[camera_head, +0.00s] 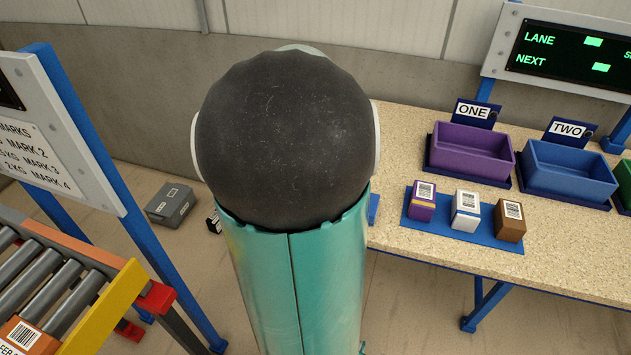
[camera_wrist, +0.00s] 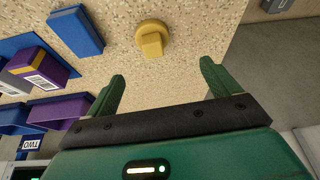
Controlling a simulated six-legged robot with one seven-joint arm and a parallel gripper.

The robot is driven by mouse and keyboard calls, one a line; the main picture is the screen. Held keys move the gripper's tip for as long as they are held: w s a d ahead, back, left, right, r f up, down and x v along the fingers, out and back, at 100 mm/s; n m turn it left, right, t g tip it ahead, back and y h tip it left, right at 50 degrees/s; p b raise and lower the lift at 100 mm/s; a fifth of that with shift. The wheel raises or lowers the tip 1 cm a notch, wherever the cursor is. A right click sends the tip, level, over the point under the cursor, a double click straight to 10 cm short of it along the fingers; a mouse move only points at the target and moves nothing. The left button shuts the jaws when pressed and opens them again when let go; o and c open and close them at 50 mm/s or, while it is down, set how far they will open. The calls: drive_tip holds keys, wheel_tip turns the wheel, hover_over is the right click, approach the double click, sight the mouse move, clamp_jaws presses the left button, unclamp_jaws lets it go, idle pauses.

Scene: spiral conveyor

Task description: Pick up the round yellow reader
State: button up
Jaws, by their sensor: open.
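The round yellow reader (camera_wrist: 152,39) sits on the speckled tabletop in the wrist view. It is a disc with a raised bar or grip across it. My gripper (camera_wrist: 160,85) is open, with its two green fingers spread apart and nothing between them. The reader lies beyond the fingertips, roughly in line with the gap between them, apart from both. In the head view the reader is not visible, and my own arm fills the middle of the picture.
A blue block (camera_wrist: 76,30) lies left of the reader. A blue mat (camera_head: 440,236) holds purple, white and brown boxes. Behind it stand a purple bin (camera_head: 470,150) and a blue bin (camera_head: 570,172). A roller conveyor (camera_head: 60,285) is at left. The table's edge runs right of the reader.

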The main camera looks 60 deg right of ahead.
drive_tip(key=shift+m, duration=0.3)
drive_tip(key=x, duration=0.2)
drive_tip(key=s+x, duration=0.1)
drive_tip(key=x, duration=0.2)
drive_tip(key=d+x, duration=0.1)
drive_tip(key=x, duration=0.1)
drive_tip(key=shift+s+d+f, duration=0.1)
drive_tip(key=shift+s+f, duration=0.15)
drive_tip(key=shift+f, duration=0.05)
drive_tip(key=shift+x, duration=3.1)
drive_tip(key=shift+w, duration=0.15)
drive_tip(key=c, duration=1.1)
